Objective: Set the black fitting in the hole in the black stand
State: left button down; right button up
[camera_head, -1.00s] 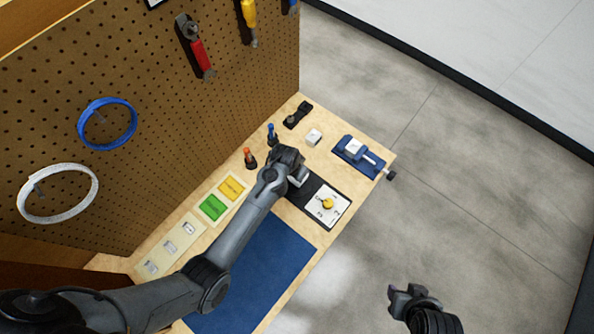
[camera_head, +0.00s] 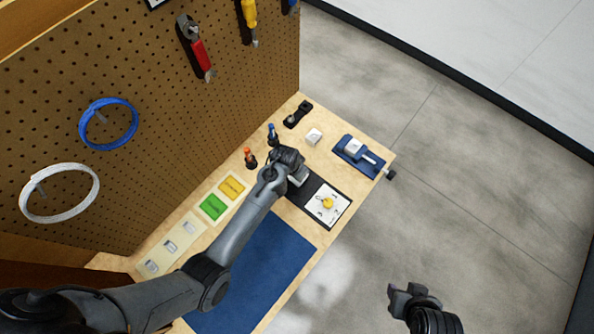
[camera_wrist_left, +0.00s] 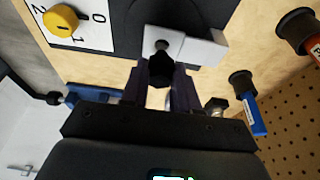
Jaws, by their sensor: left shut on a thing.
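My left gripper (camera_head: 291,172) is low over the bench, by the inner end of a black base plate. In the left wrist view its fingers (camera_wrist_left: 160,82) are shut on a small black fitting (camera_wrist_left: 160,68).
A white dial panel with a yellow knob (camera_head: 327,203) sits on the black plate. Orange (camera_head: 249,157) and blue (camera_head: 272,134) handled tools stand near the pegboard. A white cube (camera_head: 314,136) and blue vise (camera_head: 357,154) are to the right. The blue mat (camera_head: 255,275) is clear.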

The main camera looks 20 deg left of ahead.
pick_arm(q)
jog(key=shift+f, duration=0.45)
dwell(0.6)
dwell(0.4)
jog(key=shift+f, duration=0.5)
dwell(0.6)
jog(key=shift+f+p, duration=0.3)
dwell(0.7)
jog(key=shift+f, duration=0.1)
dwell(0.6)
jog(key=shift+p, duration=0.5)
dwell(0.4)
jog(key=c, duration=0.8)
grip_release()
jog(key=shift+o, duration=0.6)
